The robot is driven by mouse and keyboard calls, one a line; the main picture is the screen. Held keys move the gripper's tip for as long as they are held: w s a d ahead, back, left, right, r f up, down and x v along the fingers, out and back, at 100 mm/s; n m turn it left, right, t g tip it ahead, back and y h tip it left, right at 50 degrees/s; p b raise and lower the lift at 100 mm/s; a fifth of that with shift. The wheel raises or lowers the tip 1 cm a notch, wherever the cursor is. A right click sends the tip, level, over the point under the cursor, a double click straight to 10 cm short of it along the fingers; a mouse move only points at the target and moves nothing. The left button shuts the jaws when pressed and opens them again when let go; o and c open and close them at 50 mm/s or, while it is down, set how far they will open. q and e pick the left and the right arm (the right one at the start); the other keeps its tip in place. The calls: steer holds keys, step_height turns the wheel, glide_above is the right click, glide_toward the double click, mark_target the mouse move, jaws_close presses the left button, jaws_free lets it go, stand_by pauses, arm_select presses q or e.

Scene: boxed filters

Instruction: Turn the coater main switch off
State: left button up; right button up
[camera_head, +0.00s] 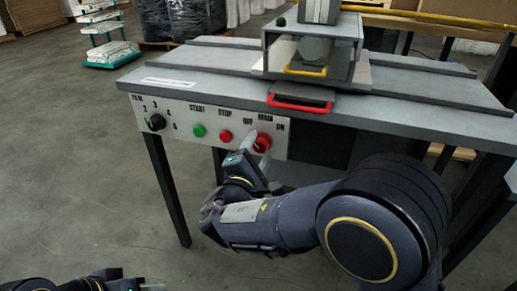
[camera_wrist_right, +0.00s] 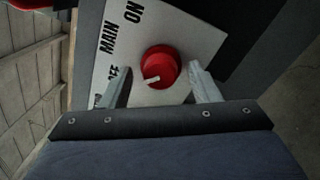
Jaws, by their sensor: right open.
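The coater main switch is a red round knob (camera_head: 263,143) at the right end of the white control panel (camera_head: 181,116), under the words MAIN, OFF and ON. In the right wrist view the red knob (camera_wrist_right: 160,65) has a short white mark near its lower edge, on the side toward the partly hidden OFF label. My right gripper (camera_wrist_right: 163,85) is open, with one finger on each side of the knob. Gaps show between fingers and knob. In the head view my right gripper (camera_head: 259,149) is at the knob. My left gripper (camera_head: 130,283) is partly cut off at the bottom left.
The panel also holds a black FAN knob (camera_head: 155,122), a green START button (camera_head: 199,131) and a red STOP button (camera_head: 225,136). Above, a red handle (camera_head: 299,105) juts from the grey bench (camera_head: 215,88).

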steer(key=p+v, duration=0.1)
steer(key=v, duration=0.6)
steer(key=shift+s, duration=0.1)
steer(key=s+d+f+m+g+h, duration=0.15)
steer(key=d+m+g, duration=0.3)
steer(key=d, duration=0.65)
steer(key=s+d+f+m+g+h, duration=0.1)
steer(key=s+d+f+m+g, duration=0.25)
steer(key=d+g, duration=0.45)
steer(key=s+d+f+m+g+y, duration=0.2)
steer(key=s+d+m+y, duration=0.2)
steer(key=s, duration=0.3)
steer(key=s+d+f+m+g+y, duration=0.1)
steer(key=s+d+f+m+y, duration=0.25)
steer(key=s, duration=0.35)
steer(key=s+a+r+m+t+y, duration=0.3)
steer(key=s+m+y, duration=0.1)
steer(key=m, duration=0.2)
step_height(320, 180, up, 32)
steer(key=p, duration=3.1)
steer(key=shift+a+y+p, duration=0.3)
steer(key=shift+p, duration=0.05)
